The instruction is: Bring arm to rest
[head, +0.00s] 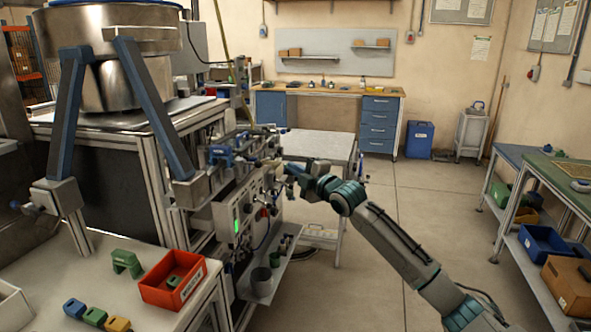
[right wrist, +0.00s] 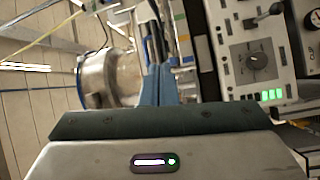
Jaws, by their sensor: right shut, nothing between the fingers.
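My right arm (head: 395,240) comes in from the lower right of the head view and reaches up and left to the front of the machine. My right gripper (head: 284,170) is at its far end, small against the machine's rail, shut with nothing held. Whether it touches the machine cannot be told. In the right wrist view, the dark gripper edge (right wrist: 160,119) spans the lower part, and a control panel (right wrist: 257,60) with a black knob and green lights is at the upper right. My left arm and gripper are not in view.
The machine (head: 235,205) with a steel feeder bowl (head: 110,40) fills the left. A red bin (head: 172,280) sits on the white table at the lower left. A green-topped bench (head: 560,185) with bins stands at the right. The floor (head: 420,205) between is clear.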

